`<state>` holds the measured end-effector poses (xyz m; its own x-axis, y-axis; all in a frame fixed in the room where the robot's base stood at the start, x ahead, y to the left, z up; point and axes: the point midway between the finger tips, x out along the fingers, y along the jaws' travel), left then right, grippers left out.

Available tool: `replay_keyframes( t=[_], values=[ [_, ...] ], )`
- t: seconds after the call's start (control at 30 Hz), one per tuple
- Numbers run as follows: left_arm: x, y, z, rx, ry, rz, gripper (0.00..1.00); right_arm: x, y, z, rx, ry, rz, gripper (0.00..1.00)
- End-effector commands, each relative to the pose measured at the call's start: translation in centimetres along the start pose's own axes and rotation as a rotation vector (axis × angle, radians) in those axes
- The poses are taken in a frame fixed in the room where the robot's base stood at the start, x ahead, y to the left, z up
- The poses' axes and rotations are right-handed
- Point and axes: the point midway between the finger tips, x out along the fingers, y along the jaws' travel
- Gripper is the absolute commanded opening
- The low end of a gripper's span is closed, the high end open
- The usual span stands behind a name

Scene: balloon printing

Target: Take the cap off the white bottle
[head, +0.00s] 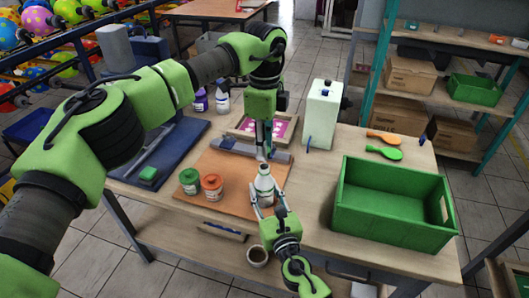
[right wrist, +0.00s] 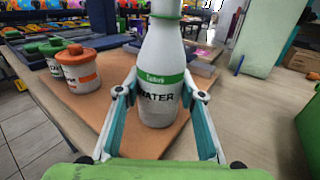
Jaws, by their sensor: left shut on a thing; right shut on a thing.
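The white bottle (head: 264,188), with a green band and the word WATER, stands upright on the brown board (head: 225,163). It also shows in the right wrist view (right wrist: 163,85), where its top is cut off by the upper edge. My right gripper (head: 264,208) is shut on the lower part of the bottle, one finger on each side; it shows in the right wrist view (right wrist: 160,98) too. My left gripper (head: 265,154) points down at the bottle's top and is shut on the cap, which its fingers mostly hide.
A green-lidded jar (head: 190,181) and an orange-lidded jar (head: 212,187) stand left of the bottle. A green crate (head: 392,215) is at the right. A cup (head: 257,256) sits in front.

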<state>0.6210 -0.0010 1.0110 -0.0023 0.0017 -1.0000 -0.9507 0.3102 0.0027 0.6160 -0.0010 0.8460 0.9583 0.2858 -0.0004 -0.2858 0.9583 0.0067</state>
Motion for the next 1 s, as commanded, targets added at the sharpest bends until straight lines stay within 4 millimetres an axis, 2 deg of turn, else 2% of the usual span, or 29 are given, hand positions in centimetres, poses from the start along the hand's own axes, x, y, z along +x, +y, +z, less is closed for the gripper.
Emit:
replay_keyframes(
  t=[0.1,0.3,0.33,0.4,0.77,0.87,1.0],
  values=[
    [-1.0,0.0,-0.1,0.000,0.001,0.000,0.00,0.0,0.0,-0.1,0.000,0.002,0.000,0.00],
    [-1.1,0.0,-0.1,0.001,0.001,0.001,0.00,0.0,0.0,-0.1,0.000,0.002,0.000,0.00],
    [-1.1,0.0,-0.1,0.001,0.001,0.001,0.00,0.0,0.0,-0.1,0.000,0.002,0.000,0.44],
    [-1.1,0.0,0.0,0.001,0.001,0.001,0.00,0.0,0.0,-0.1,0.000,0.002,0.000,0.55],
    [-1.1,0.0,0.0,0.000,0.001,0.001,0.00,-0.2,0.0,-0.1,0.000,0.001,0.000,0.55],
    [-1.1,0.0,0.0,0.000,0.001,0.001,0.00,-1.1,0.0,-0.1,-0.001,0.002,0.000,0.55],
    [-1.1,0.0,0.0,0.000,0.001,0.001,0.00,-3.5,0.0,-0.1,0.001,0.003,0.001,0.55]
  ],
)
